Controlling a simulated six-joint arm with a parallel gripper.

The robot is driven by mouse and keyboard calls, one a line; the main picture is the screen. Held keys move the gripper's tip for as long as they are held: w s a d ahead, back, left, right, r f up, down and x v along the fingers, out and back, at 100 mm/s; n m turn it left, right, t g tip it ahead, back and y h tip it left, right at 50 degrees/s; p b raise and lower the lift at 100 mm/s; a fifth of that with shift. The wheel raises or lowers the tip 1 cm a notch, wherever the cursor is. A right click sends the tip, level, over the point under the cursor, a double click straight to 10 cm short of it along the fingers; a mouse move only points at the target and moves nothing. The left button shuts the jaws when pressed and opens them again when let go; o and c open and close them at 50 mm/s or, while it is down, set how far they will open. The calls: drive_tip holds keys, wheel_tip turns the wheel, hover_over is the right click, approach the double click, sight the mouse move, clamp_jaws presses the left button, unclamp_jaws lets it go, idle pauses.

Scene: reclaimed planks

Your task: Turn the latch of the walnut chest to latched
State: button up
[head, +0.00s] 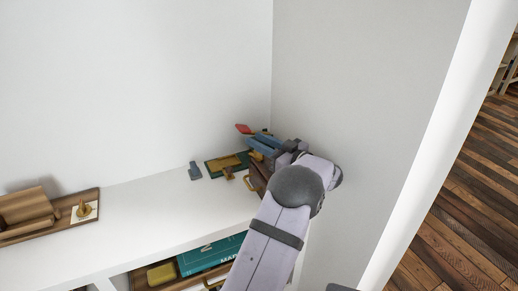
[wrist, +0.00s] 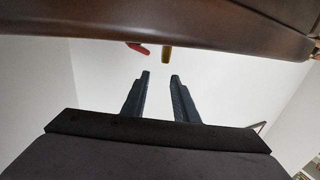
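The walnut chest (head: 259,176) is a dark brown box at the right end of the white shelf, mostly hidden behind my arm. In the wrist view its brown side (wrist: 170,22) fills the top. A small golden piece (wrist: 166,54), perhaps the latch, sticks out from its edge, with a red piece (wrist: 138,48) beside it. My gripper (wrist: 160,75) is open and empty, its two dark fingers apart and pointing towards the golden piece without visibly touching it. In the head view my gripper (head: 262,143) is above the chest, near the red piece (head: 243,129).
A green board with golden parts (head: 226,163) and a small blue-grey block (head: 195,171) lie left of the chest. A wooden holder (head: 26,207) and a white pad with a golden knob (head: 84,210) stand far left. Walls close the back and right. The shelf's middle is clear.

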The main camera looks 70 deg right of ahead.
wheel_tip(320, 180, up, 6)
drive_tip(key=shift+r, duration=0.15)
idle(0.3)
